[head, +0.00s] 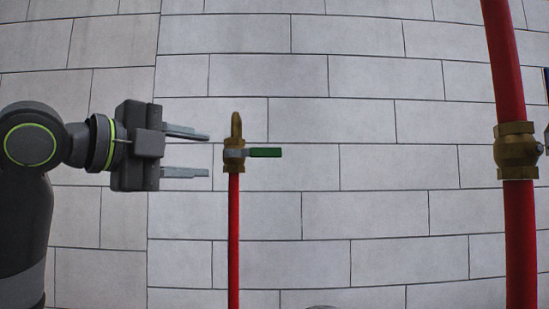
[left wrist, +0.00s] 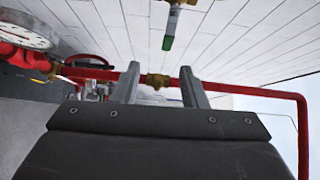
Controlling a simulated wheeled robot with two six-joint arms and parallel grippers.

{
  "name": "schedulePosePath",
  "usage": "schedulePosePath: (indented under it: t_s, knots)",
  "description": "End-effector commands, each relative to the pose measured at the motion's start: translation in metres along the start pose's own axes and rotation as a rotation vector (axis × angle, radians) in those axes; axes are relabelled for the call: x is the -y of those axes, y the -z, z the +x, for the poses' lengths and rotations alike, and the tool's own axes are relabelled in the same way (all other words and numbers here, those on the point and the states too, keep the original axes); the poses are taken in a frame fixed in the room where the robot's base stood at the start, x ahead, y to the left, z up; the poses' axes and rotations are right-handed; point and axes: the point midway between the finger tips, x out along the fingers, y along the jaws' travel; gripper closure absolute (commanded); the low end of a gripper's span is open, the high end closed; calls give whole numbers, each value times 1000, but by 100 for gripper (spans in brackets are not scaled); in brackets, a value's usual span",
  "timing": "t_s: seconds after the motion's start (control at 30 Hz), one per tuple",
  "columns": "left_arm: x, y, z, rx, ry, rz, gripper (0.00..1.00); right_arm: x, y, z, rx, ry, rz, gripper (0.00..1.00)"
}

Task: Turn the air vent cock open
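The air vent cock (head: 235,155) is a small brass valve on top of a thin red upright pipe (head: 234,240), with a brass spout pointing up. Its green-tipped lever (head: 265,152) lies level and points right in the head view. In the left wrist view the green lever (left wrist: 168,42) shows at the top, beyond the fingertips. My left gripper (head: 208,155) is open and empty, its two fingers one above the other, just left of the cock and apart from it. The left wrist view also shows the open fingers (left wrist: 160,82). My right gripper is not in view.
A thicker red pipe (head: 505,60) with a brass valve (head: 516,150) stands at the right. A block wall (head: 370,210) is behind. The left wrist view shows a red pipe run (left wrist: 255,90) and a round gauge (left wrist: 25,30). The space between the two upright pipes looks clear.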

Motion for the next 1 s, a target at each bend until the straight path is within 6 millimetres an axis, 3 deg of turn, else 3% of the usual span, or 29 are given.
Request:
schedulePosePath:
  t_s: [0.13,0.27,1.0]
  knots:
    - [14,9,-5,-16,13,33,61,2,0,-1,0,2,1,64]
    - [16,10,6,-18,13,33,61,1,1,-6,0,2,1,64]
    - [19,12,148,-16,12,30,61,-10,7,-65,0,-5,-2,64]
